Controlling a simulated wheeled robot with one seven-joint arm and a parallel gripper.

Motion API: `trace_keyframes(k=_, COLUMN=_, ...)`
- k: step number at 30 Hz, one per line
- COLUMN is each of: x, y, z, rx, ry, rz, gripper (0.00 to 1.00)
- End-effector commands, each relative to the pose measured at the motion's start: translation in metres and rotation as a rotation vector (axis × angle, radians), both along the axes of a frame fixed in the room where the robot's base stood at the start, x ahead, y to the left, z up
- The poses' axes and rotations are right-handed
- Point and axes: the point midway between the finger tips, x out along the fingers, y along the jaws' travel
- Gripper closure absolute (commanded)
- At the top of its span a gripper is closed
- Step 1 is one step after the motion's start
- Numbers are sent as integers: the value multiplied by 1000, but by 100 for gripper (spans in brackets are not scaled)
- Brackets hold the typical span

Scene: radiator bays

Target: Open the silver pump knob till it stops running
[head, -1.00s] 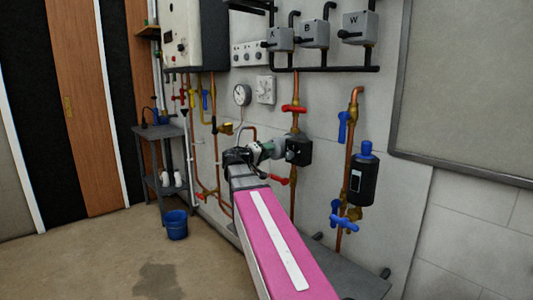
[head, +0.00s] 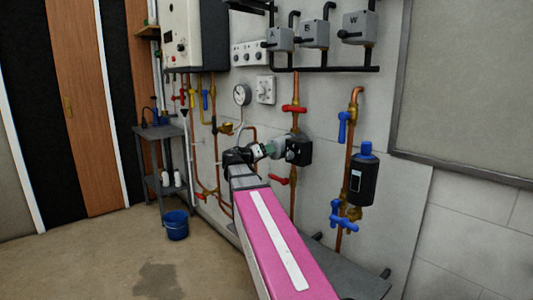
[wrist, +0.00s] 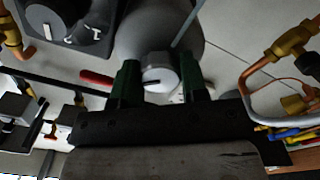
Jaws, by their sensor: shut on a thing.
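The silver pump knob (wrist: 159,74) is a small round cap with a dark slot mark, on the end of the grey pump body (wrist: 158,28). My gripper (wrist: 160,80) has its two green fingers on either side of the knob and is shut on it. In the head view my gripper (head: 264,150) reaches the grey pump (head: 280,147) beside its black box (head: 299,151). The knob itself is hidden there behind the fingers.
A red-handled valve (head: 294,109) sits above the pump and another red lever (head: 279,180) below it. To the right is a black canister with a blue cap (head: 363,178), with blue valves nearby. A blue bucket (head: 176,225) stands on the floor at left.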

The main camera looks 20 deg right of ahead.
Motion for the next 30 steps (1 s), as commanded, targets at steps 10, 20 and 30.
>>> trace_keyframes(k=10, x=-1, y=0, z=-2, rx=4, ry=2, rz=-2, gripper=34)
trace_keyframes(k=20, x=-2, y=3, z=-1, rx=2, ry=2, rz=0, gripper=34)
trace_keyframes(k=30, x=-19, y=48, z=-1, rx=1, ry=2, rz=2, gripper=34)
